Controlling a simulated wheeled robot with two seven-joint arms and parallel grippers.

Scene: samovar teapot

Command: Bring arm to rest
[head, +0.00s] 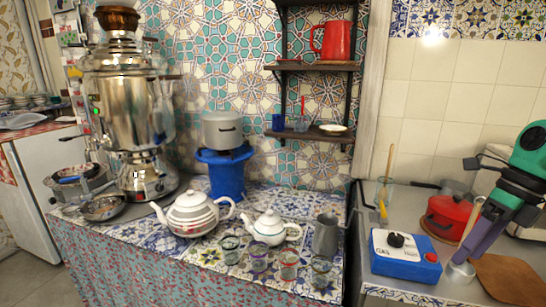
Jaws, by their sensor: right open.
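My right arm, green and black, comes in from the right edge. Its gripper (490,242) has purple fingers pointing down and to the left, over the right-hand counter. It is open, and I see nothing held in it. One finger overlaps a small metal cup or ladle (461,270) in the picture; I cannot tell whether they touch. A large silver samovar (124,105) stands at the left of the tiled table. A white teapot with grey bands (192,214) and a smaller white teapot (269,228) stand near the table's middle. My left gripper is out of view.
A red pot (447,216), a blue burner box (404,255) and a round wooden board (508,280) crowd the right counter near my gripper. Several glasses (289,262) and a grey pitcher (326,234) stand at the table's right. A shelf (310,135) hangs above.

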